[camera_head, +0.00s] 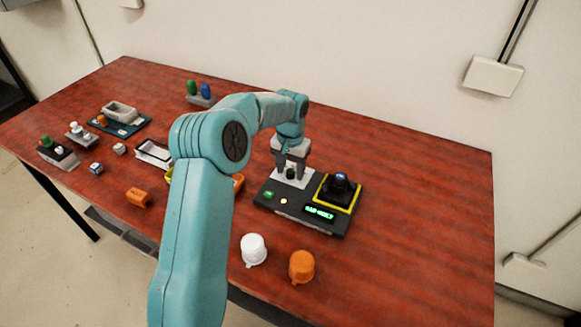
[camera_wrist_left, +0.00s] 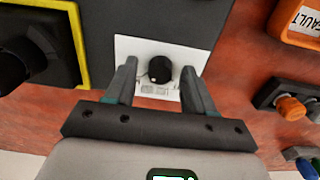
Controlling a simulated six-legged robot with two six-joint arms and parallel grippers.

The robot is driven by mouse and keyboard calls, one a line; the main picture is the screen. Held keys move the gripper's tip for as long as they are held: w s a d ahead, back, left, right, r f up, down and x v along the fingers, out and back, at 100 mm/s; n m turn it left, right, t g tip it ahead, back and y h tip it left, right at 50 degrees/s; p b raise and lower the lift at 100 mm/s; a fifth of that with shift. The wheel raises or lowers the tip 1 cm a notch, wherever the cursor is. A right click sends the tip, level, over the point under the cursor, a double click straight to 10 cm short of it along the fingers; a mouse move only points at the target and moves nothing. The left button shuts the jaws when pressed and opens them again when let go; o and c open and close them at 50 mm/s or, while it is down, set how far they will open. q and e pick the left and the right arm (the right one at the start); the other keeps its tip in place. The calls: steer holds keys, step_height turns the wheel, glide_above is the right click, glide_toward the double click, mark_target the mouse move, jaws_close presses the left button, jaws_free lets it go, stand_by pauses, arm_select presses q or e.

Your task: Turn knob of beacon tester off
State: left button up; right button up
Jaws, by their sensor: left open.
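In the left wrist view the knob (camera_wrist_left: 160,69) lies between the fingers, with a gap on both sides. My left gripper (camera_head: 291,169) is open above the knob, fingers pointing down. It also shows in the left wrist view (camera_wrist_left: 160,75). My right gripper is not in view.
A white cup (camera_head: 253,249) and an orange cup (camera_head: 302,266) stand near the front edge. An orange block (camera_head: 138,197), a dark tray (camera_head: 127,121) and several small items are at the left. The table's right side is clear.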

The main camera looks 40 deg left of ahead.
arm_select(q)
jaws_close()
steer(key=shift+n, duration=0.3)
steer(key=n+b, duration=0.1)
steer(key=n, duration=0.2)
steer(key=shift+n, duration=0.3)
steer(key=n, duration=0.4)
steer(key=shift+n+b, duration=0.3)
steer(key=n, duration=0.4)
steer(key=shift+w+r+b, duration=0.1)
steer(key=shift+b, duration=0.2)
steer(key=shift+a+n, duration=0.1)
steer(key=shift+n, duration=2.4)
steer(key=shift+b, duration=0.3)
